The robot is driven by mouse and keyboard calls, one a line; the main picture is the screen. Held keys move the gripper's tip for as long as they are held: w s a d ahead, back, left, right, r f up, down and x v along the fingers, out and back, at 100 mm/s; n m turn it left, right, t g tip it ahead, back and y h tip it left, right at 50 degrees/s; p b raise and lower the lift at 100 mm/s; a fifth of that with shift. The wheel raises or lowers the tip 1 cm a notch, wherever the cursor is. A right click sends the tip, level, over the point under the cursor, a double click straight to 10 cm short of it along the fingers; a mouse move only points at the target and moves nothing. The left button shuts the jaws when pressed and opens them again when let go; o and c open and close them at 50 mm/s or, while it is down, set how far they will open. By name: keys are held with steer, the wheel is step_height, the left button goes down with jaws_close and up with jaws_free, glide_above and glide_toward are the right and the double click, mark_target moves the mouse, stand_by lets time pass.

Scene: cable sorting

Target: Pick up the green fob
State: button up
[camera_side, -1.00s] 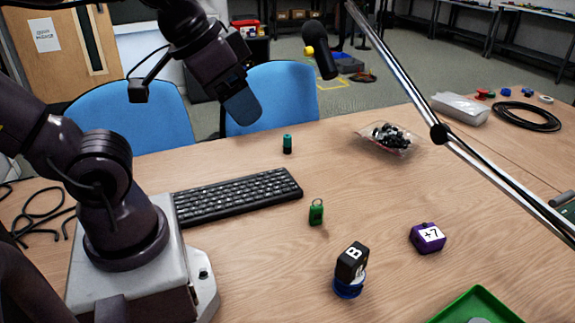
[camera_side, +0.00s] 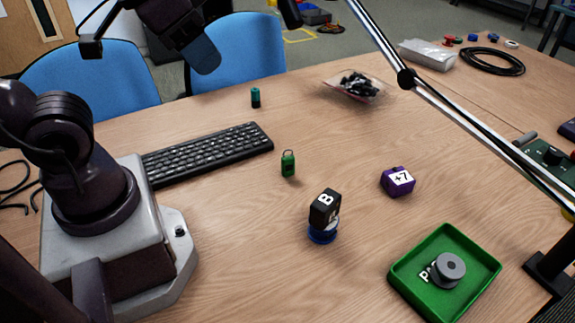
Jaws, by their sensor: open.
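The green fob (camera_side: 288,164) stands on the table to the right of the keyboard, with a small loop at its top. Nothing touches it. My gripper (camera_side: 203,55) is at the upper left of the side view, raised in front of the blue chairs. It is empty and well above and to the left of the fob. Only one finger shows clearly; the gap between the fingers is hard to see.
A black keyboard (camera_side: 208,154) lies left of the fob. A black block (camera_side: 325,207) sits on a blue disc (camera_side: 322,236). A purple block (camera_side: 397,181), a green tray (camera_side: 482,277), a teal cylinder (camera_side: 255,97) and a plastic bag (camera_side: 354,87) are around. A lamp arm (camera_side: 450,118) crosses the right.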

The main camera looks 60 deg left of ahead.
steer(key=n+t+h, duration=0.3)
steer(key=n+t, duration=0.9)
steer(key=n, duration=2.3)
glide_toward(292, 155)
step_height(292, 155, up, 7)
steer(key=w, duration=0.2)
steer(key=shift+m, duration=0.3)
steer(key=f, duration=0.7)
steer(key=shift+w+d, duration=0.2)
steer(key=shift+d, duration=0.2)
steer(key=shift+w+d+f, duration=0.1)
steer(key=shift+w+f, duration=0.2)
steer(key=shift+w, duration=0.6)
steer(key=shift+w+d, duration=0.2)
steer(key=shift+w, duration=1.2)
steer(key=shift+w+d, duration=0.25)
steer(key=shift+w, duration=1.2)
jaws_close()
